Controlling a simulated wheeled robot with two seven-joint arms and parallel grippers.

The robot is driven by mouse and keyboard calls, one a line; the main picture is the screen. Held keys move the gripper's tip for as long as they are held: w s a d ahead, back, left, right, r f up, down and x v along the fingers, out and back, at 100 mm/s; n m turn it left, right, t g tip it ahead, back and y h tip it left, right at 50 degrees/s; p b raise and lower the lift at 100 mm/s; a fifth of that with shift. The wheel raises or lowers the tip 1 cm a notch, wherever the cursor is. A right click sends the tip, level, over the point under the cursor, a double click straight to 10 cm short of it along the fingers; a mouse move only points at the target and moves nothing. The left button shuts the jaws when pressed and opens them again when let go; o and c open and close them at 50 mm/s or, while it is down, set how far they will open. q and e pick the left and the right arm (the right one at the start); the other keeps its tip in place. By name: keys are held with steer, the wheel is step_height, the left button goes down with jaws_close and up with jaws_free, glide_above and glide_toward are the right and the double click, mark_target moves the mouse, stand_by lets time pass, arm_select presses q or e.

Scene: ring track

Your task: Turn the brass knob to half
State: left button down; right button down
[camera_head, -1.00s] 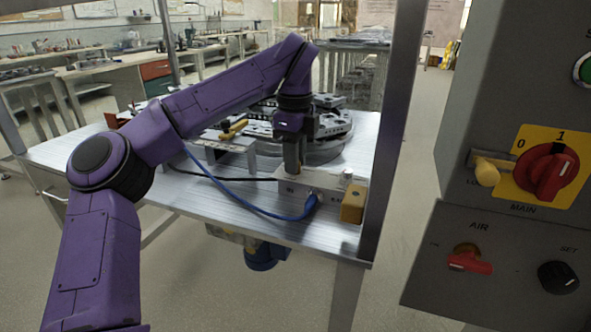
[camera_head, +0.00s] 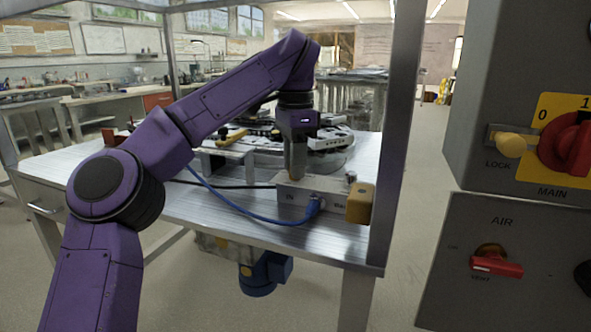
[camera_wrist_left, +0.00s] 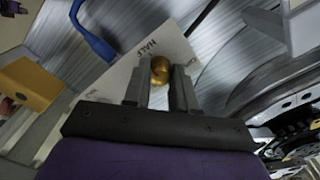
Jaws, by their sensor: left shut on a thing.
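The brass knob (camera_wrist_left: 159,69) sits on a pale box with the word HALF printed beside it. My left gripper (camera_wrist_left: 160,78) is shut on the knob, with one finger on each side of it. In the head view my left gripper (camera_head: 297,168) points down onto the top of the white box (camera_head: 325,196), and it hides the knob there. Which way the knob points is hard to tell. My right gripper is not in view.
A blue cable (camera_head: 245,213) runs to the box's front. A yellow-brown block (camera_head: 359,204) stands at its right end. Behind is a round dark track assembly (camera_head: 335,138) on the metal table (camera_head: 200,205). A metal post (camera_head: 393,150) and a grey control panel (camera_head: 515,265) stand to the right.

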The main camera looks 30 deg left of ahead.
arm_select(q)
steer(key=shift+n, duration=0.4)
steer(key=c, duration=0.9)
jaws_free()
step_height(320, 180, up, 11)
steer(key=p, duration=0.7)
steer(key=shift+f, duration=0.2)
